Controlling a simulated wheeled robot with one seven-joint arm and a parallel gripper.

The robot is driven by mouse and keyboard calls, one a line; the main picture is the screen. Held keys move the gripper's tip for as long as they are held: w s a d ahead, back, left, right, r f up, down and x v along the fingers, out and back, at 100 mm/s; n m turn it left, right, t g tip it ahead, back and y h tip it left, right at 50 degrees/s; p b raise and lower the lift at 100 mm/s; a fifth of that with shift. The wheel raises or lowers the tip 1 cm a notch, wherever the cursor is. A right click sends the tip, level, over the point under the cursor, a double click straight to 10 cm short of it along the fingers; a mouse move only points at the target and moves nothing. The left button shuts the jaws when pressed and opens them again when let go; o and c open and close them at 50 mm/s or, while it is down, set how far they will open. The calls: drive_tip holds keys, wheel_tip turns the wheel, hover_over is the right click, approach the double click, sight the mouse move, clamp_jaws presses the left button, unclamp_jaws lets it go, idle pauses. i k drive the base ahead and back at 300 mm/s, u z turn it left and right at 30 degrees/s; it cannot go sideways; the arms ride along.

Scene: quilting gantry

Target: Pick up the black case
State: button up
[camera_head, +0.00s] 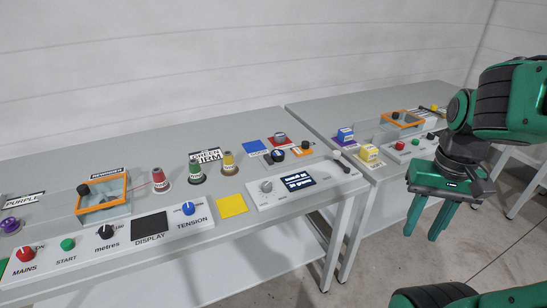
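A small dark, rounded object (278,155) stands on the near table, right of a blue square and just in front of a red piece. It is the likeliest black case, but it is too small for me to be sure. My green gripper (421,226) hangs at the right, fingers pointing down, in front of the tables and over the floor side. Its fingers are apart with nothing between them. It is well to the right of the dark object and not touching it.
A control box with a screen (288,188) lies in front of the dark object. Red (160,181), green (195,170) and yellow (228,164) cones stand to its left. A long button panel (110,245) lines the front edge. The second table holds a blue block (345,135) and a yellow block (369,153).

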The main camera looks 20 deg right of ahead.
sight(278, 156)
drive_tip(key=i, duration=0.95)
drive_tip(key=z, duration=0.05)
